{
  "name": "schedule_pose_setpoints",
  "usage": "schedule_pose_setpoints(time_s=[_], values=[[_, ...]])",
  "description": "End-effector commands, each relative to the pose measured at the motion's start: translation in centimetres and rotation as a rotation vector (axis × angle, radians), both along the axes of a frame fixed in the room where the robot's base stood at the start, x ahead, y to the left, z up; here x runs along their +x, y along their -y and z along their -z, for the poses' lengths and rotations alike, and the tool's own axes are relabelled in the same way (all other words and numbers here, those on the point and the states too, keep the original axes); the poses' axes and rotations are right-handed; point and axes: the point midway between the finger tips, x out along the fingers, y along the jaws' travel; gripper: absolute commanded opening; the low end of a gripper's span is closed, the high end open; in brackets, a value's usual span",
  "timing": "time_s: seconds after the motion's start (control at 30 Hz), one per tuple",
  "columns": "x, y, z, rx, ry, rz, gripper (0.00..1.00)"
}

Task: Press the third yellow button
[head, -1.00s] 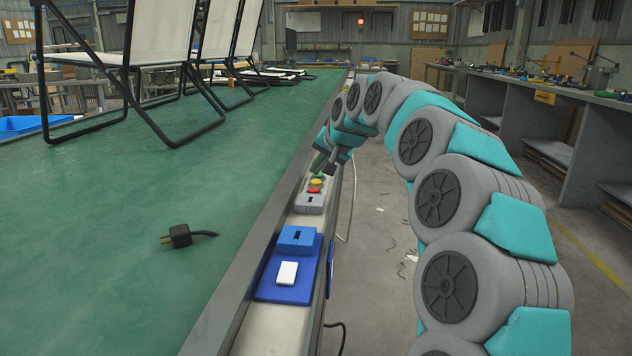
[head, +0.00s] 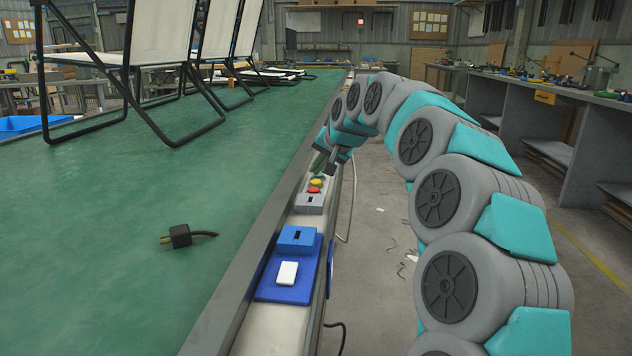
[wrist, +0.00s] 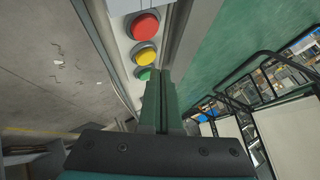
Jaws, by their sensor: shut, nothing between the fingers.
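A yellow button (head: 316,183) sits on the pale rail along the green table's edge, just beyond a red button (head: 314,190). In the wrist view the red button (wrist: 143,26), the yellow button (wrist: 146,55) and a green button (wrist: 143,73) form a row. My gripper (wrist: 158,74) is shut and empty. Its fingertips appear beside the yellow and green buttons in that view; contact cannot be told. In the head view my gripper (head: 325,170) is tilted down over the rail, just past the yellow button, and hides what lies behind it.
A grey slotted box (head: 309,204) and a blue base (head: 267,290) with a white switch (head: 287,273) lie nearer on the rail. A black plug (head: 180,236) lies on the green table (head: 130,270). Folding loungers (head: 160,35) stand at the back left.

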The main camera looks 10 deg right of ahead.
Motion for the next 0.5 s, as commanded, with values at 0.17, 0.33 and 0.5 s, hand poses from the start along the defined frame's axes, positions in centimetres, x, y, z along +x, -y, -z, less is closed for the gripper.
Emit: schedule_pose_setpoints(time_s=[0.17, 0.33, 0.5], values=[[-0.01, 0.01, 0.14, 0.000, 0.000, 0.000, 0.00], [-0.01, 0.00, 0.68, 0.000, 0.000, 0.000, 0.00], [-0.01, -0.01, 0.81, 0.001, 0.001, -0.001, 0.00]])
